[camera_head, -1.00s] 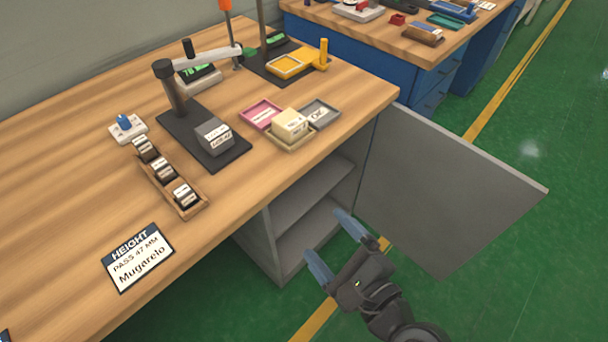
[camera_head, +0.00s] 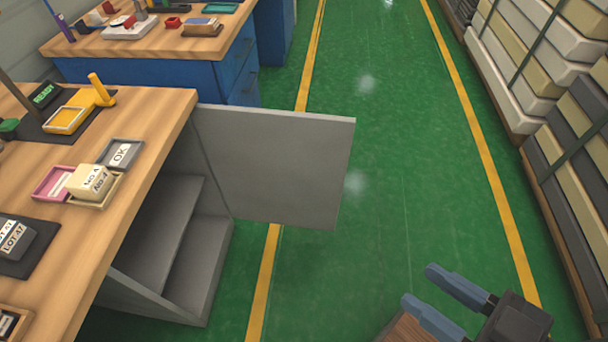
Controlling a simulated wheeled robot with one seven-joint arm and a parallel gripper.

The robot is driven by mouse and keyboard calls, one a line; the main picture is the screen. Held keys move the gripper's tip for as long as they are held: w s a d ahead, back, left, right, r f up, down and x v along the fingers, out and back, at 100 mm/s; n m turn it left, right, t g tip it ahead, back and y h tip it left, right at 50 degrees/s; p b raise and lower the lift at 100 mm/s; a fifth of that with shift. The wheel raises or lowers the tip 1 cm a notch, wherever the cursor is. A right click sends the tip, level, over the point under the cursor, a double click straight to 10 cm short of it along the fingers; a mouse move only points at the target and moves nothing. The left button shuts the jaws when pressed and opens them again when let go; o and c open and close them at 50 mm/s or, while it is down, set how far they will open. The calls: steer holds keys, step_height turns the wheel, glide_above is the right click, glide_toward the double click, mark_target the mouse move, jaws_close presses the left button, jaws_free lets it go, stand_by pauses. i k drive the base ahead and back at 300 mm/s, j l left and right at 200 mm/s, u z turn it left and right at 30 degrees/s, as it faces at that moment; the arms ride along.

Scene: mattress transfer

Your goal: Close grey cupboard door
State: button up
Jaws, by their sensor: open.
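The grey cupboard door (camera_head: 275,165) stands wide open, sticking out to the right from the far side of the grey cupboard (camera_head: 203,268) under the wooden bench. The cupboard's inside and its shelf show, and the part I see is empty. My gripper (camera_head: 432,290) is at the lower right, with its two blue-grey fingers apart and nothing seen between them. It is nearer to me and to the right of the door, apart from it. A brown wooden surface beside the lower finger is cut off by the bottom edge, and I cannot tell what it is.
A blue bench (camera_head: 190,80) stands behind. Stacked mattresses (camera_head: 560,110) line the right. The green floor (camera_head: 385,170) between is clear.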

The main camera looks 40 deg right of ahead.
mark_target(276, 166)
steer(key=z, duration=0.4)
steer(key=i+l+z, duration=0.1)
steer(key=z, duration=0.65)
steer(key=i+z, duration=0.15)
steer(key=z, duration=0.25)
steer(key=i, duration=3.55)
steer(key=i+l+u, duration=0.1)
steer(key=u, duration=0.35)
steer(key=i+l+u, duration=0.2)
steer(key=u, duration=0.2)
steer(key=i+l+u, duration=0.2)
steer(key=u, duration=3.35)
steer(key=k, duration=0.7)
